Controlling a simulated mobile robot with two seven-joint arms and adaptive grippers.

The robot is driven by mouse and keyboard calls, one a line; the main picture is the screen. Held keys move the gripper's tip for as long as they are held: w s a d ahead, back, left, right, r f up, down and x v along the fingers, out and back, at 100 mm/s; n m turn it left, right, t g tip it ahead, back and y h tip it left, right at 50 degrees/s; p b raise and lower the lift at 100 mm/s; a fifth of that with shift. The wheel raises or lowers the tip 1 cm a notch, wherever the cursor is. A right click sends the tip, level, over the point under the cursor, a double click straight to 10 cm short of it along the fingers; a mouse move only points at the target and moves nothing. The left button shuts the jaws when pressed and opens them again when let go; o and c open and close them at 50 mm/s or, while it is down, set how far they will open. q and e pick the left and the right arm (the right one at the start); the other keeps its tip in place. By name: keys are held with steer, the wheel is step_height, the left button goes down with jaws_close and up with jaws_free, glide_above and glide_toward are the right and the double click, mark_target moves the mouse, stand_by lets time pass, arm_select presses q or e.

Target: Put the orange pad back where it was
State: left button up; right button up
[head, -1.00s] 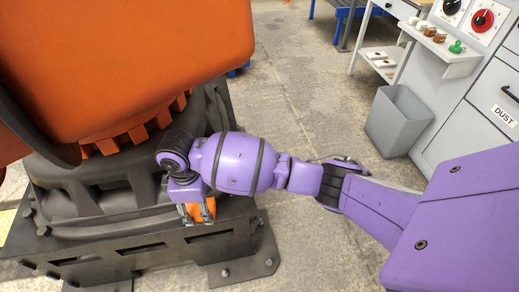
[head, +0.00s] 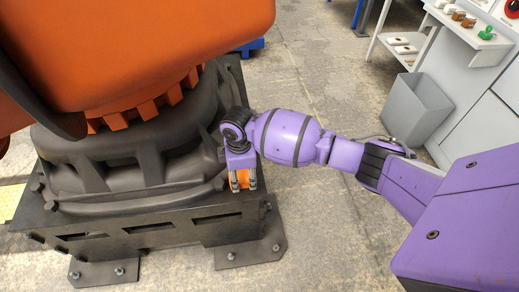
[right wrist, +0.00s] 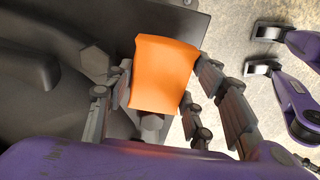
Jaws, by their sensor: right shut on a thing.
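The orange pad (head: 240,179) is a small block between the fingers of my right gripper (head: 242,186). In the right wrist view, the pad (right wrist: 165,75) shows its broad orange face, with grey fingers on both sides. The gripper is shut on it. In the head view they overlap the top right part of the dark machine base (head: 150,237), near its corner. I cannot tell whether the pad touches the base. My left gripper is not in view.
A large orange machine body (head: 150,50) stands on a black ribbed foot (head: 110,160) at the left. A grey bin (head: 415,105) stands beside a cabinet with a small shelf (head: 465,30) at the right. The floor between is clear.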

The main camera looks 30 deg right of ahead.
mark_target(245, 180)
steer(key=shift+w+d+f, duration=0.1)
steer(key=shift+d+f, duration=0.05)
steer(key=f, duration=0.3)
steer(key=shift+d+f+b, duration=0.2)
steer(key=shift+d+b, duration=0.05)
steer(key=shift+b, duration=0.15)
steer(key=shift+f, duration=0.1)
steer(key=shift+f, duration=0.15)
steer(key=o, duration=1.1)
step_height(245, 180, up, 12)
steer(key=shift+r+p, duration=0.25)
steer(key=shift+p, duration=0.9)
